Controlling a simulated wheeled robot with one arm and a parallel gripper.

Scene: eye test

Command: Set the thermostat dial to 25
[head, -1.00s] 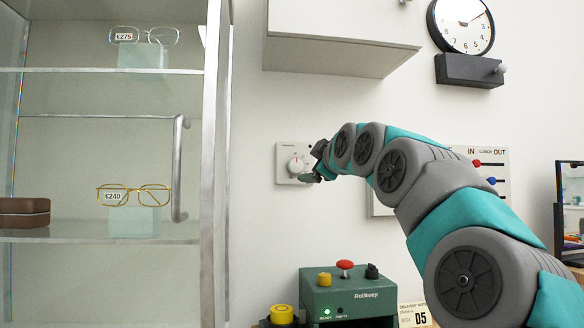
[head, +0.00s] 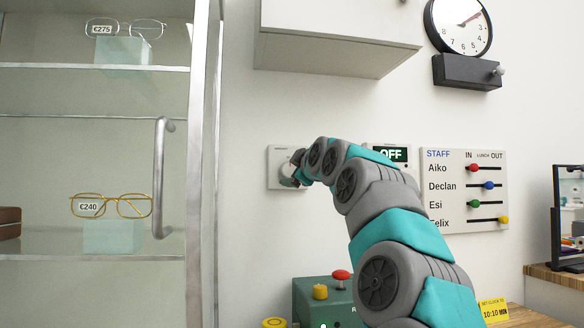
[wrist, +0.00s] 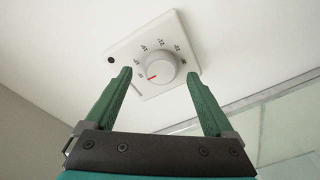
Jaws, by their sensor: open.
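The thermostat is a white square plate (head: 275,155) on the wall, with a round pale dial (head: 286,171) partly hidden by my gripper. In the wrist view the dial (wrist: 163,67) faces me, ringed by several small numbers that look upside down or tilted and are too small to read surely. Its red pointer (wrist: 152,77) points toward the lower left of that picture, at the end of the number ring. My gripper (wrist: 160,78) is open, its green fingers on either side of the dial with gaps. In the head view my gripper (head: 297,176) is at the dial's right side.
A glass cabinet (head: 207,160) with spectacles stands left. A wall cupboard (head: 335,40) hangs above. An OFF sign (head: 391,154) and staff board (head: 463,190) are right of the thermostat. A green machine (head: 308,292) with buttons stands below. Bare wall surrounds the thermostat.

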